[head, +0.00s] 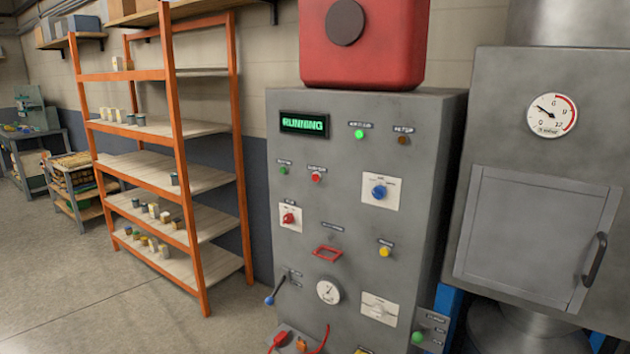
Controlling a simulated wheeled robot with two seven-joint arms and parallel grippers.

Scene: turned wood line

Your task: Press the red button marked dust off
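The grey control cabinet (350,220) stands in the middle of the head view, and its front face is in sight. A small red button (316,176) sits on its upper left part under a dark label, to the right of a small green button (284,171). A second red control (289,218) sits lower left on a white plate. The labels are too small to read surely, so I cannot tell which one says dust off. A lit display (304,124) reads RUNNING. Neither of my grippers is in view, and nothing covers the red controls.
The face also carries a blue knob (379,192), a red frame (327,253), a yellow button (385,251), a gauge (328,291) and a blue-tipped lever (276,290). An orange shelf rack (176,145) stands left, a grey machine (540,240) right. Left floor is open.

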